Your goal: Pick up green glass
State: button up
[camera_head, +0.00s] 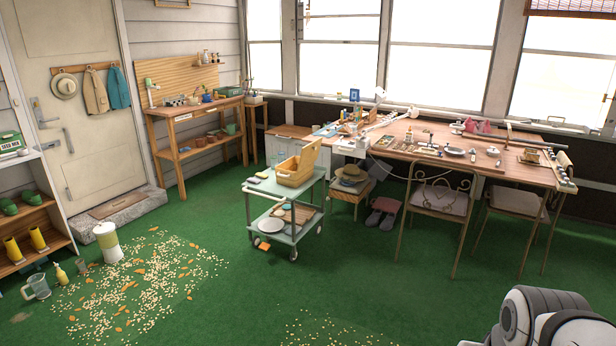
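I cannot pick out a green glass with certainty. A small, dull cup-like vessel (82,267) stands on the green floor at the lower left, beside a yellow bottle (61,273). A clear jug with a handle (38,287) stands just left of them. Its colour may come from the green floor behind it. A small green vessel (231,128) sits on the lower shelf of the potting bench, too small to identify. My white and black arm shows at the lower right corner, far from these. My gripper's fingers are not visible.
Scattered seeds and orange bits (150,275) cover the floor around a white canister (107,242). A green trolley (267,188) with a wooden crate (297,165) stands mid-room. A long cluttered table (400,150) and chairs (440,200) line the right. Open green floor lies between.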

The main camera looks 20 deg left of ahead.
aim_at(273, 159)
jog(key=u, duration=1.4)
jog(key=i, duration=8.1)
jog(key=z, duration=0.05)
